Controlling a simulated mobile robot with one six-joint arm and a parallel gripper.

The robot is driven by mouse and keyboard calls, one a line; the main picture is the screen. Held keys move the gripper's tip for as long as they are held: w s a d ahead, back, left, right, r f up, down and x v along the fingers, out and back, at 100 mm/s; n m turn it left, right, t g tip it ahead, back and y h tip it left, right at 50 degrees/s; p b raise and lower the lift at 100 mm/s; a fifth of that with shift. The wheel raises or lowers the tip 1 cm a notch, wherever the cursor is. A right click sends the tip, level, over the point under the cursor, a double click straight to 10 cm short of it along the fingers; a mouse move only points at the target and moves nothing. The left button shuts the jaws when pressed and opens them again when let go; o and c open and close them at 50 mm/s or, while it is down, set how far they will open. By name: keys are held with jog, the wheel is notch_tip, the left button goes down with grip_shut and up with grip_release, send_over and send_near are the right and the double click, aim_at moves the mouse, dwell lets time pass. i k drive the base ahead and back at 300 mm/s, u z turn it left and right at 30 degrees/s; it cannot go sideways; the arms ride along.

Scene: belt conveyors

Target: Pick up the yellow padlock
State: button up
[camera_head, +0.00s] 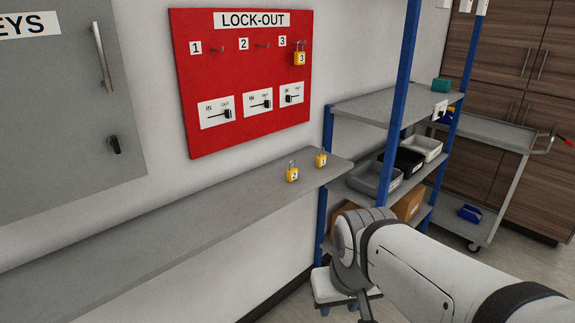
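Three yellow padlocks show. One padlock marked 3 (299,58) hangs on the hook under label 3 of the red lock-out board (225,130). Two more padlocks stand upright near the right end of the grey wall shelf (215,215): one padlock (292,175) nearer to me and one padlock (321,160) a little farther right. The number on the nearer one is too small to read surely. My white arm reaches in from the lower right, in front of and below the shelf end, apart from the padlocks. My gripper's fingers cannot be made out.
A grey cabinet (60,120) is on the wall at left. Right of the shelf stands a blue-posted rack (401,80) with bins and cardboard boxes. A grey trolley (500,180) and wooden cabinets (500,60) are behind. The shelf left of the padlocks is clear.

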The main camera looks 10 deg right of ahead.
aim_at(292, 174)
jog(key=i, duration=1)
jog(key=z, duration=0.05)
